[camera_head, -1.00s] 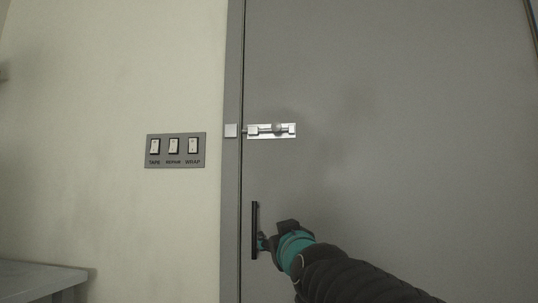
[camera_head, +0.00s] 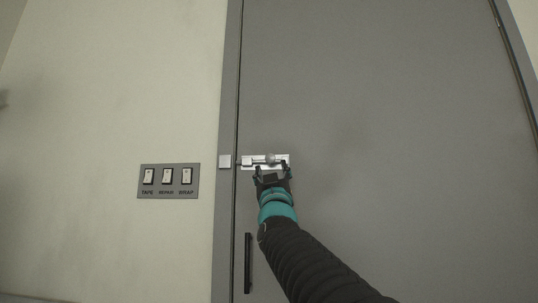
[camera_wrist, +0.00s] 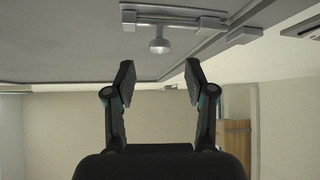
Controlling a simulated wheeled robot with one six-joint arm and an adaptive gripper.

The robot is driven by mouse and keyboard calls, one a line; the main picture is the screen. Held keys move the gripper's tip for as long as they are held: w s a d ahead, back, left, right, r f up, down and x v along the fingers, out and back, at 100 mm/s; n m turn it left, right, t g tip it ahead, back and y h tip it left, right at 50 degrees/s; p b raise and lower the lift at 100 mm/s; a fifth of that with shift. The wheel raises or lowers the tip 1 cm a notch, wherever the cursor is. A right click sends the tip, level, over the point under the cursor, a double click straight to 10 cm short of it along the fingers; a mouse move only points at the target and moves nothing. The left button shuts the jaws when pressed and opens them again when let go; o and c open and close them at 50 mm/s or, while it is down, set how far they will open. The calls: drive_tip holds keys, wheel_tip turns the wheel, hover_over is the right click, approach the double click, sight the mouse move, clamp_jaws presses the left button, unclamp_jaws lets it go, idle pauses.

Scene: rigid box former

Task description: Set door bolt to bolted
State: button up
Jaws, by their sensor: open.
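The silver door bolt (camera_head: 248,162) is mounted on the grey door, with its round knob (camera_head: 270,158) towards the plate's right part. The square catch (camera_head: 225,161) sits on the door frame to the left, across the door seam. My gripper (camera_head: 272,171) is open just below the bolt plate and hides part of it. In the wrist view, the knob (camera_wrist: 160,46) shows ahead of and between my open fingers (camera_wrist: 159,68), not visibly touching them. The bolt plate (camera_wrist: 178,9) and the catch (camera_wrist: 243,37) also show there. I cannot tell whether the rod enters the catch.
A black vertical door handle (camera_head: 248,263) is below the bolt. A grey panel (camera_head: 168,193) with three white switches, labelled TAPE, REPAIR and WRAP, is on the wall left of the frame. The door surface around the bolt is clear.

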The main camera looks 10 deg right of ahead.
sight(270, 159)
drive_tip(key=shift+p+x, duration=1.35)
drive_tip(key=shift+x, duration=2.25)
clamp_jaws()
